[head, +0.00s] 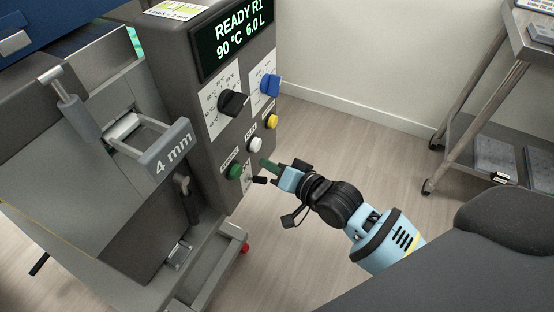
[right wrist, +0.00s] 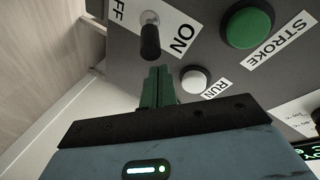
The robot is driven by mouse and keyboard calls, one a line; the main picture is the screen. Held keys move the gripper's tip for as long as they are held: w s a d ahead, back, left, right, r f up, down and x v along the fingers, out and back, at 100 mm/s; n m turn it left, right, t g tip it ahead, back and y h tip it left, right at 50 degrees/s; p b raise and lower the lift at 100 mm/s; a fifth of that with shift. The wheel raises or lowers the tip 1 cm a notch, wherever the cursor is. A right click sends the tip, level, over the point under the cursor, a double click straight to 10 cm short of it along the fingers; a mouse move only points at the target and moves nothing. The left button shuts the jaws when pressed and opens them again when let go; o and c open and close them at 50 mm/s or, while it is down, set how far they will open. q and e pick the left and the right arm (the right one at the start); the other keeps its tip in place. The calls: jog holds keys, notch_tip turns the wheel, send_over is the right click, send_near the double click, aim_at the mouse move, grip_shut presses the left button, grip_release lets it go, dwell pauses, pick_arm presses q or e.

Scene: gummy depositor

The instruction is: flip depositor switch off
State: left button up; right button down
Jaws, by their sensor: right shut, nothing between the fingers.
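The depositor (head: 180,85) stands at the left in the head view, its display reading "READY R1", 90 °C and 6.0 L. Its toggle switch (head: 259,180) has a black lever low on the front panel. In the right wrist view the switch (right wrist: 150,42) sits between the labels OFF at the left and ON at the right; I cannot tell which way it is thrown. My right gripper (head: 266,163) is shut and empty, close to the lever. Its green fingertips (right wrist: 159,72) appear just below the lever; contact is unclear. My left gripper is not in view.
A green STROKE button (right wrist: 248,25) and a white RUN button (right wrist: 196,80) lie close to the switch. A black knob (head: 233,103), blue knob (head: 270,85) and yellow button (head: 271,121) are higher up. A metal cart (head: 475,128) stands at the right; the floor between is clear.

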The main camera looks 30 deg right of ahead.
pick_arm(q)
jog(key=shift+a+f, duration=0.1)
pick_arm(e)
jog(key=shift+s+a+f, duration=0.45)
jog(key=shift+s+a, duration=0.05)
jog(key=shift+s, duration=0.15)
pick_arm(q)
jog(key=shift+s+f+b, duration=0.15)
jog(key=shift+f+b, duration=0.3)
pick_arm(e)
jog(key=shift+s+d+f+t, duration=0.15)
jog(key=shift+f+t, duration=0.15)
jog(key=shift+t, duration=0.2)
